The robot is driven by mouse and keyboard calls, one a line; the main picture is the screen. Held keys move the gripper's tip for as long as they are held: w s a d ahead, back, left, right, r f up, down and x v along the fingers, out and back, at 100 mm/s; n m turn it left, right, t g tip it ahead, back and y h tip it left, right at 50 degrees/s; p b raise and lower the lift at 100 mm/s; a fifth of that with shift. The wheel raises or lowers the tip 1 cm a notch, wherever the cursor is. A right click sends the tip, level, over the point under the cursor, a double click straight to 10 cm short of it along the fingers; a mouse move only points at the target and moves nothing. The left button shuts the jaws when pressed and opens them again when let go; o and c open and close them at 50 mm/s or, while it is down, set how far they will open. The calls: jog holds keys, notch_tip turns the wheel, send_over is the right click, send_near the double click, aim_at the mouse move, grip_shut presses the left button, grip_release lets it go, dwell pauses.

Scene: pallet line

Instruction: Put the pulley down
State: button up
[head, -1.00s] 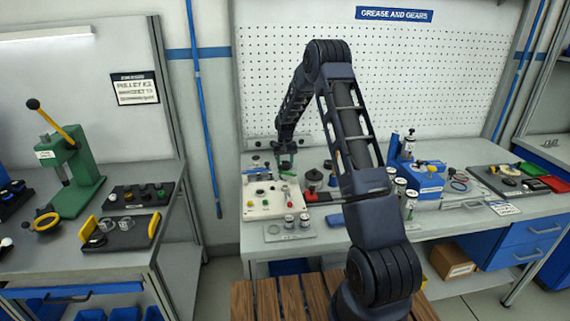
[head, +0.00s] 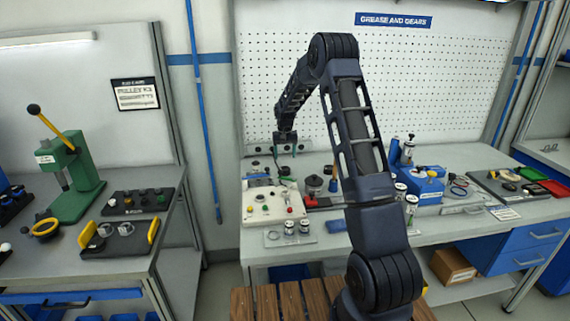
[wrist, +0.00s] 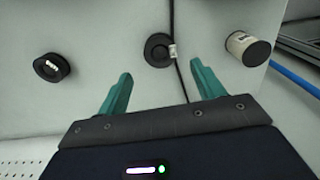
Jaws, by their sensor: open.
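My gripper (head: 286,147) is above the back of the middle bench, behind the white control box. In the wrist view its two teal fingers (wrist: 161,70) are apart with nothing between them. A black round disc with a raised hub and a small white tag (wrist: 158,49) lies on the pale surface just beyond the fingertips, roughly centred between them and apart from them. It looks like the pulley, but I cannot be sure. A dark ring-shaped part with white marking (wrist: 52,67) lies to the left. A pale cylinder with a black end (wrist: 248,48) is at right.
The white control box (head: 258,208) with knobs stands at the bench's front left. A blue block (head: 428,187) is farther right. The pegboard (head: 400,90) closes off the back. A thin dark cable runs behind the disc in the wrist view.

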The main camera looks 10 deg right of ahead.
jog(key=s+d+r+t, duration=0.1)
jog(key=s+d+r, duration=0.1)
jog(key=s+r, duration=0.45)
jog(key=s+d+r, duration=0.2)
jog(key=s+r, duration=0.2)
jog(key=r, duration=0.6)
jog(key=s+d+r+t, duration=0.1)
jog(key=s+d+r, duration=0.1)
jog(key=s+r, duration=0.35)
jog(key=s+d+r, duration=0.1)
jog(key=s+r, duration=0.2)
jog(key=s, duration=0.5)
jog(key=s+d+t, duration=0.1)
jog(key=s+d, duration=0.1)
jog(key=s, duration=1.2)
jog(key=s+d+t, duration=0.1)
jog(key=s+d, duration=0.1)
jog(key=s, duration=1.2)
jog(key=shift+s+f+t, duration=0.15)
jog(key=shift+s+t, duration=0.15)
jog(key=shift+s, duration=0.1)
